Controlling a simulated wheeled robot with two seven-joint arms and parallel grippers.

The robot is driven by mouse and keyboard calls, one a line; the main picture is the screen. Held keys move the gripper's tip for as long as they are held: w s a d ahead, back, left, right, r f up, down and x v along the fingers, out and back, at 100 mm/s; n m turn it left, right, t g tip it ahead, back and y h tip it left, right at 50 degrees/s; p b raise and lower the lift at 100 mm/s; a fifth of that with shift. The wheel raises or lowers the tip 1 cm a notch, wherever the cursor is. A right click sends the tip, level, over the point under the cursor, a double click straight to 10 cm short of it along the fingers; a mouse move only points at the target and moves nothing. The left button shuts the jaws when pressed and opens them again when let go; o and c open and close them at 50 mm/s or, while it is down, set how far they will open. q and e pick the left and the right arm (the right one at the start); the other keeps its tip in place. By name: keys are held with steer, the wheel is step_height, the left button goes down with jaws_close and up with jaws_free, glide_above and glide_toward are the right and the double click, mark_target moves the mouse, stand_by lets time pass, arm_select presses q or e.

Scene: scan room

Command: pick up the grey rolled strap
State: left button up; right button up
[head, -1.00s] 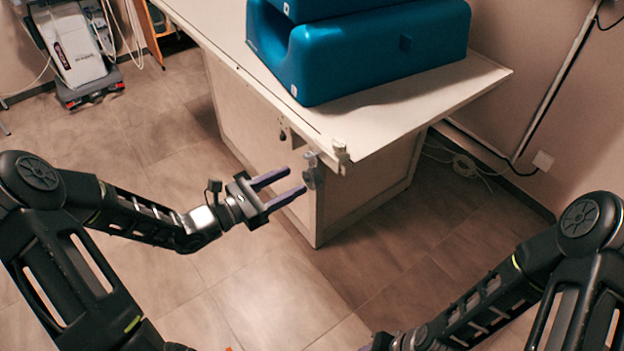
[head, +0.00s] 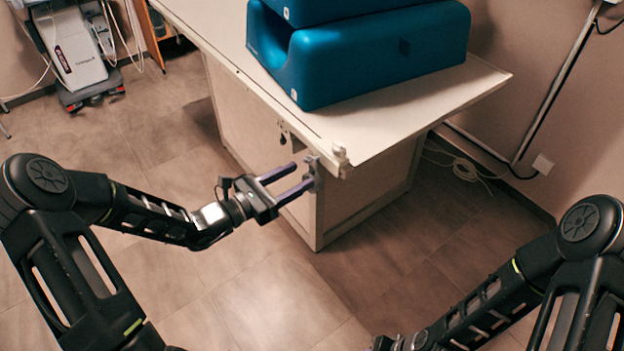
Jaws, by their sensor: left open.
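A small grey thing that looks like the rolled strap (head: 316,169) hangs at the near corner of the table (head: 375,140), just below the top's edge. My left gripper (head: 303,174) is open, with its two purple-grey fingers pointing at the strap. The tip of the nearer finger overlaps the strap in the picture and hides part of it. I cannot tell whether they touch. My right gripper (head: 384,344) barely shows at the bottom edge, and its fingers are mostly cut off.
Blue padded blocks (head: 385,60) are stacked on the table. A white machine (head: 78,55) on a wheeled base stands at the upper left. A cable (head: 465,168) lies on the floor by the right wall. The tiled floor in front is clear.

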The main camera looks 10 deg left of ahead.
mark_target(311, 172)
arm_select(q)
steer(key=x, duration=0.5)
steer(key=shift+d+f, duration=0.1)
steer(key=shift+f, duration=0.05)
stand_by(0.3)
jaws_close()
stand_by(0.4)
